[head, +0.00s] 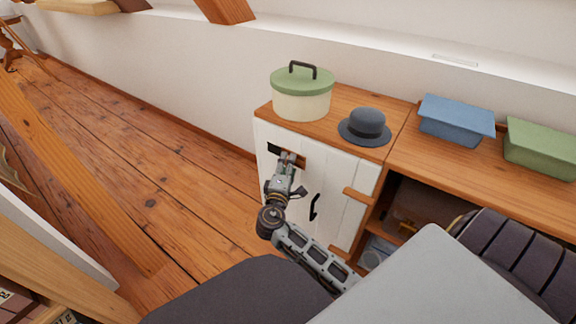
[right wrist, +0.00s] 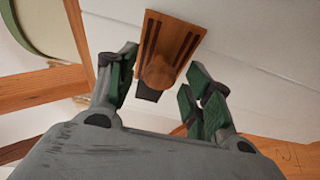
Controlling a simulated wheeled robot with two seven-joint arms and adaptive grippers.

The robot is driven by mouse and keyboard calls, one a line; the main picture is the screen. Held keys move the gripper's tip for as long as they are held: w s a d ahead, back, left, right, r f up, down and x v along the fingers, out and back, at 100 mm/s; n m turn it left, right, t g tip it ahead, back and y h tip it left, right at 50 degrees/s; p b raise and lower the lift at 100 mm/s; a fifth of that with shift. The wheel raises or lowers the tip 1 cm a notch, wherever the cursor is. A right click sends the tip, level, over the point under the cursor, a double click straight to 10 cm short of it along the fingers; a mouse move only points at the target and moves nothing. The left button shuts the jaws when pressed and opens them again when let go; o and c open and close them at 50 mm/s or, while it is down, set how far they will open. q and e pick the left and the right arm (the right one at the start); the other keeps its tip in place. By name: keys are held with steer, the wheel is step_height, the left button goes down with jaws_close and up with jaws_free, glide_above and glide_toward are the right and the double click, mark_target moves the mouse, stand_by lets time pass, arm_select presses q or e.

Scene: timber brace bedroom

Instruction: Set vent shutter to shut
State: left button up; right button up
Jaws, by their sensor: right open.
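The vent shutter is a small wooden plate (head: 301,161) on the upper part of the white cabinet door (head: 345,185). In the right wrist view the shutter (right wrist: 181,37) shows two dark grooves and a round wooden knob (right wrist: 159,73). A dark vent opening (head: 274,149) shows uncovered beside the plate; a dark patch of it (right wrist: 147,93) also shows past the knob in the right wrist view. My right gripper (head: 288,156) is at the shutter, its fingers (right wrist: 162,80) open on either side of the knob. Contact cannot be told. My left gripper is not in view.
A cream pot with a green lid (head: 301,100) and a dark hat (head: 366,125) stand on the cabinet top. Blue (head: 455,120) and green (head: 541,148) bins are on the shelf to the right. A black door handle (head: 314,207) is below the shutter. Floor to the left is clear.

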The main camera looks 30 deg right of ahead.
jaws_close()
stand_by(0.3)
steer(key=shift+w+a, duration=0.45)
steer(key=shift+w, duration=0.65)
steer(key=shift+w+a, duration=0.45)
steer(key=shift+w, duration=0.6)
steer(key=shift+w+a, duration=0.45)
steer(key=shift+w, duration=0.65)
jaws_free()
